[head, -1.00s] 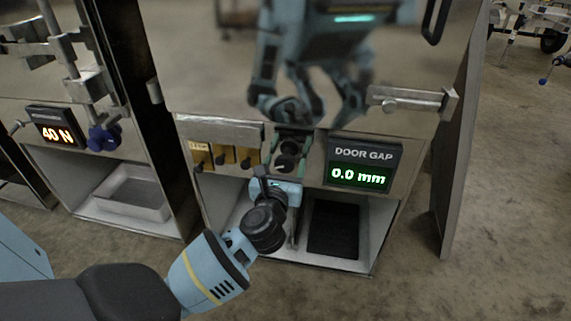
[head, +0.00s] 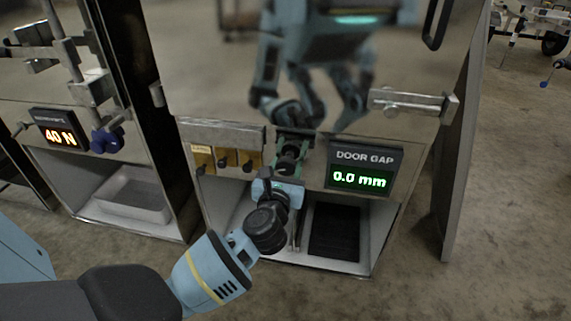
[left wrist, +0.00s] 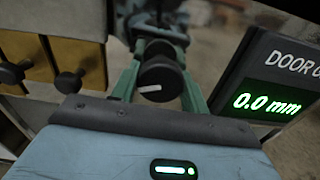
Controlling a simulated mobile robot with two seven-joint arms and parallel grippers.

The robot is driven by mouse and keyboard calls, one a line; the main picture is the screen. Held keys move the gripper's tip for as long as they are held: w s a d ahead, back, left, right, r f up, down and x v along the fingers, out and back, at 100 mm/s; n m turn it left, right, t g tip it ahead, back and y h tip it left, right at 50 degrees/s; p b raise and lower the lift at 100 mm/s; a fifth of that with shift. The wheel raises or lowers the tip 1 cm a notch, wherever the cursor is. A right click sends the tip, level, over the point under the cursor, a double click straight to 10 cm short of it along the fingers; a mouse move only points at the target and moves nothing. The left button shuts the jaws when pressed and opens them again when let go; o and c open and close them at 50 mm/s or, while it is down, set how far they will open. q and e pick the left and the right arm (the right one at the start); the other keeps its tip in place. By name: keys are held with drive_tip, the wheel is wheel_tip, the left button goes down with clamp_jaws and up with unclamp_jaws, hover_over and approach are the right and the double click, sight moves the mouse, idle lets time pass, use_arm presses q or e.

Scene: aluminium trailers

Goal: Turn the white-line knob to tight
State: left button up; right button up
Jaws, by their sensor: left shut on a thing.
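The white-line knob (left wrist: 160,78) is a round black knob. In the left wrist view its white line lies nearly level, running from the centre to the left edge. In the head view the knob (head: 287,165) is small and partly covered, and its line cannot be made out. My left gripper (head: 284,168) reaches up to it from below. Its green fingers stand on both sides of the knob and are shut on it (left wrist: 160,92). No marking for tight is legible. The display (head: 363,166) reads DOOR GAP 0.0 mm. My right gripper is not in view.
Yellow plates with several black knobs (head: 225,160) sit left of my gripper. Below is an open bay with a black mat (head: 335,232). A neighbouring unit shows 40 N (head: 58,134) above a grey tray (head: 133,195). The shiny panel above mirrors my body. A latch bar (head: 410,104) sticks out right.

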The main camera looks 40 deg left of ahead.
use_arm(q)
drive_tip(key=m+p, duration=0.4)
drive_tip(key=p, duration=0.1)
drive_tip(key=m+p, duration=0.2)
drive_tip(key=m, duration=0.1)
drive_tip(key=shift+r+p, duration=0.25)
drive_tip(key=shift+p, duration=0.15)
drive_tip(key=m+p, duration=0.2)
drive_tip(key=m, duration=0.1)
drive_tip(key=shift+m, duration=0.4)
drive_tip(key=m+p, duration=0.2)
drive_tip(key=shift+m, duration=0.4)
drive_tip(key=m+p, duration=0.2)
drive_tip(key=m, duration=0.2)
drive_tip(key=shift+m, duration=0.3)
drive_tip(key=shift+a+m+p, duration=0.1)
drive_tip(key=shift+m+p, duration=0.3)
drive_tip(key=shift+m, duration=0.6)
drive_tip(key=shift+m+p, duration=0.3)
drive_tip(key=shift+m, duration=0.6)
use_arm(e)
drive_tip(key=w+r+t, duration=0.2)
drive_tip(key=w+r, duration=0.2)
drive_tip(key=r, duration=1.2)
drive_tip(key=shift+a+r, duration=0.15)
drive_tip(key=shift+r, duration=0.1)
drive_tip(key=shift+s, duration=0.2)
